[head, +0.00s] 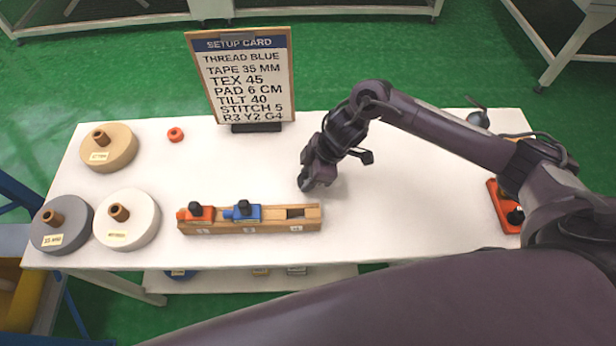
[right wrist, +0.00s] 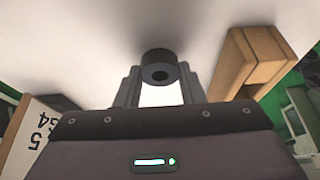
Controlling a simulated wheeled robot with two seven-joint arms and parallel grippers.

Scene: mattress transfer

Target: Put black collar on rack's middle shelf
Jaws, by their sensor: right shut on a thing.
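The black collar (right wrist: 160,66) is a short dark ring with a hole. It sits between the fingertips of my right gripper (right wrist: 160,82), which is shut on it. In the head view my right gripper (head: 306,181) points down over the white table, behind the right end of the wooden block, and the collar there is hard to make out against the dark fingers. I cannot make out a rack with a middle shelf in either view. My left gripper is not in view.
The wooden block (head: 270,228) holds a red piece (head: 200,213) and a blue piece (head: 245,212); its right slot looks empty. A setup card (head: 243,80) stands behind. Tan, grey and white discs and an orange ring (head: 176,135) are left. The white table (head: 410,215) is clear right of the block.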

